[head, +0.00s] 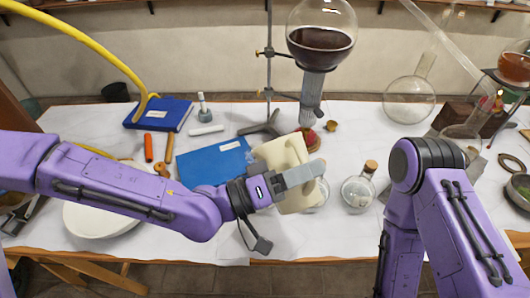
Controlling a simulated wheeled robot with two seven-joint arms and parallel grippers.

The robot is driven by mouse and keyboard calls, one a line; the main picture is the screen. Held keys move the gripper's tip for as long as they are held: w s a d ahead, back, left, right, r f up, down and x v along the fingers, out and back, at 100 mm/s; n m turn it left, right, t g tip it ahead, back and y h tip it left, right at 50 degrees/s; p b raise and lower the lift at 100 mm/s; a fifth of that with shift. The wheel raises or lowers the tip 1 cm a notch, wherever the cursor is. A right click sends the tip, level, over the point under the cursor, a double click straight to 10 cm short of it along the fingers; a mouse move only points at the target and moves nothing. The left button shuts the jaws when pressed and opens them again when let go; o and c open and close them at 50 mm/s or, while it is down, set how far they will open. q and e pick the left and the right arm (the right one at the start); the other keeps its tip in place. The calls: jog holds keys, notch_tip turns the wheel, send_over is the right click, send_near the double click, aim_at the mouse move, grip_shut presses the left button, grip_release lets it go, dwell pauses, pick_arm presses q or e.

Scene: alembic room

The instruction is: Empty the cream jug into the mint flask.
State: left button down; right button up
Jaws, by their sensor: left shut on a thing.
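The cream jug (294,151) is tilted in the head view, near the middle of the table. My left gripper (302,176) comes in from the left and is shut on the cream jug. A round glass flask (318,200) shows partly behind the jug's lower right side; the jug and gripper hide much of it. I cannot tell its colour, whether it is the mint flask, or whether the jug touches it. The jug's contents are not visible. My right arm is folded at the right, and its gripper is out of view.
A corked clear flask (358,192) stands just right of the jug. Behind, a stand holds a large round flask of dark liquid (320,42). A blue folder (208,160) and a blue book (158,113) lie to the left. An empty round flask (409,101) stands at back right.

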aim_at(298, 151)
pick_arm(q)
jog(key=shift+w+a+r+n+t+p, duration=0.2)
jog(key=shift+w+r+n+p, duration=0.05)
jog(key=shift+r+n+p, duration=0.25)
jog(key=shift+w+a+r+n+t+p, duration=0.15)
jog(key=shift+w+r+n+t+p, duration=0.1)
jog(key=shift+r+n+p, duration=0.2)
dwell(3.0)
jog(key=shift+w+a+r+n+p, duration=0.35)
jog(key=shift+w+r+n+p, duration=0.35)
jog(key=shift+r+n+p, duration=0.2)
dwell(3.2)
